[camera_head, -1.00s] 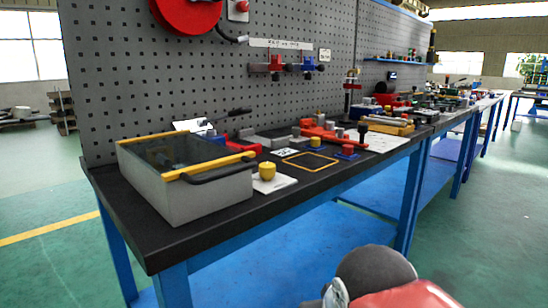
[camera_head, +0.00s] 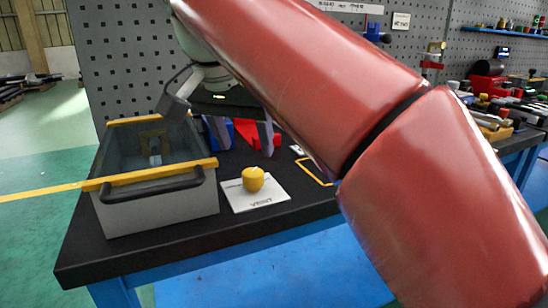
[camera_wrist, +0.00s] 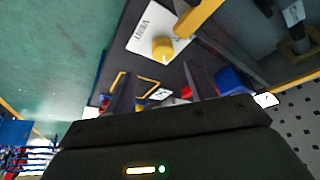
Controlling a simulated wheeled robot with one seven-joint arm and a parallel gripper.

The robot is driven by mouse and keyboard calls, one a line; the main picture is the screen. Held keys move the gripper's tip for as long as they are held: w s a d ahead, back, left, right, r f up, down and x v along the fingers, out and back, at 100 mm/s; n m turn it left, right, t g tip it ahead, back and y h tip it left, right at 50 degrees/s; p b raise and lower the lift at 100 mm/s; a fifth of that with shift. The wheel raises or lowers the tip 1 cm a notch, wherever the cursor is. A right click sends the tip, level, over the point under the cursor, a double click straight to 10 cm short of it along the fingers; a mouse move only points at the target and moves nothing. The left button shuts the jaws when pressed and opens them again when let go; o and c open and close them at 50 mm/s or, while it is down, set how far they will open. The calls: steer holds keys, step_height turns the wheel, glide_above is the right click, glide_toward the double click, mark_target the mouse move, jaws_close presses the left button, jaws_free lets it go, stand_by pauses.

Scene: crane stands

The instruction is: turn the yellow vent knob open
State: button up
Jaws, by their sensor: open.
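The yellow vent knob (camera_head: 253,179) sits on a white plate (camera_head: 266,202) marked VENT, to the right of a grey box. My gripper (camera_head: 242,148) hangs open above the bench, behind and slightly left of the knob in the head view, touching nothing I can see. In the wrist view the knob (camera_wrist: 162,48) lies beyond the fingertips, roughly centred between the two fingers of my gripper (camera_wrist: 160,72). The plate (camera_wrist: 146,28) shows beside it. The gap between fingers and knob is empty. The knob's turn position is hard to read.
The grey box (camera_head: 160,216) with yellow edges and a black handle (camera_head: 152,187) stands close left of the knob. Blue and red parts (camera_head: 258,136) lie behind the gripper. A yellow outlined square (camera_head: 312,172) is to the right. A pegboard rises behind.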

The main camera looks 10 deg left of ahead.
mark_target(252, 172)
steer(key=b+x, duration=0.1)
steer(key=x, duration=0.2)
steer(key=b+x, duration=0.1)
steer(key=x, duration=0.3)
steer(key=shift+w+a+f+b, duration=0.15)
steer(key=shift+w+a+b, duration=0.1)
steer(key=shift+b, duration=0.15)
steer(key=c, duration=1)
